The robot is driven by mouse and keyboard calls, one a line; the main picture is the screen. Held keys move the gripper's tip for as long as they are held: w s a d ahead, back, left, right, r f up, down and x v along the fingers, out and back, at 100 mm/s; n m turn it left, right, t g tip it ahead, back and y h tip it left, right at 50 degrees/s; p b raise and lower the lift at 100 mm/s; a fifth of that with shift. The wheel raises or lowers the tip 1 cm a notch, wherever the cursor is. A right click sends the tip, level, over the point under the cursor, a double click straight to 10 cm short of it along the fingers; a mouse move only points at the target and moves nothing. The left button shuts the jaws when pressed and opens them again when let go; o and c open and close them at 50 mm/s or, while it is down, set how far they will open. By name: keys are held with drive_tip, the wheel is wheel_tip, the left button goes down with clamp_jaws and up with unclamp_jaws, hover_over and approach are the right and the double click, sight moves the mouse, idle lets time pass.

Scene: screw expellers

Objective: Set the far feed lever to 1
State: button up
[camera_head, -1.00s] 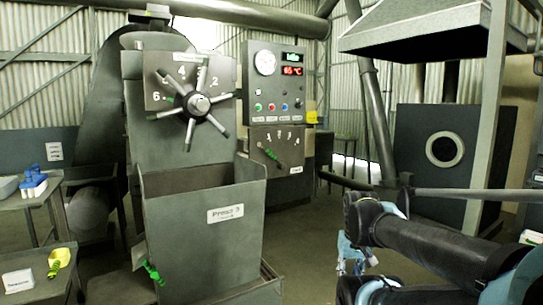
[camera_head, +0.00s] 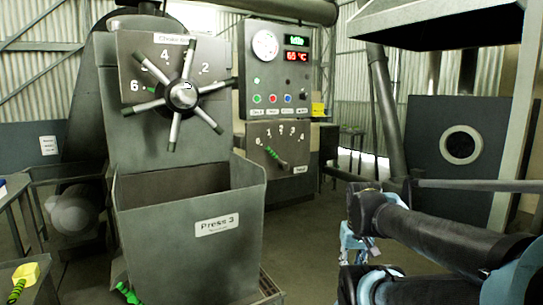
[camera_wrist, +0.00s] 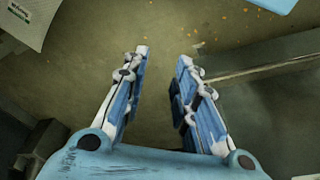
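A feed lever with a green handle (camera_head: 272,155) sits on a grey panel (camera_head: 260,178) right of the wheel on Press 3. It points up and left, towards the low end of a numbered scale (camera_head: 281,131); its exact setting is too small to read. Whether this is the far lever, I cannot tell. My gripper (camera_head: 353,248) hangs pointing down, right of the panel and apart from it. The wrist view shows its two blue fingers (camera_wrist: 160,90) spread apart with nothing between them, above the floor.
The Press 3 hopper (camera_head: 190,235) stands in front, below a spoked choke wheel (camera_head: 183,95). A control box (camera_head: 277,75) with a gauge and buttons is above the lever panel. A side table (camera_head: 28,278) is at left, a furnace (camera_head: 465,175) at right. Floor between is open.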

drive_tip(key=m+t+y, duration=0.9)
drive_tip(key=m+y, duration=0.5)
drive_tip(key=m, duration=0.4)
approach(273, 153)
drive_tip(key=x, duration=1.1)
drive_tip(key=shift+a, duration=0.1)
clamp_jaws()
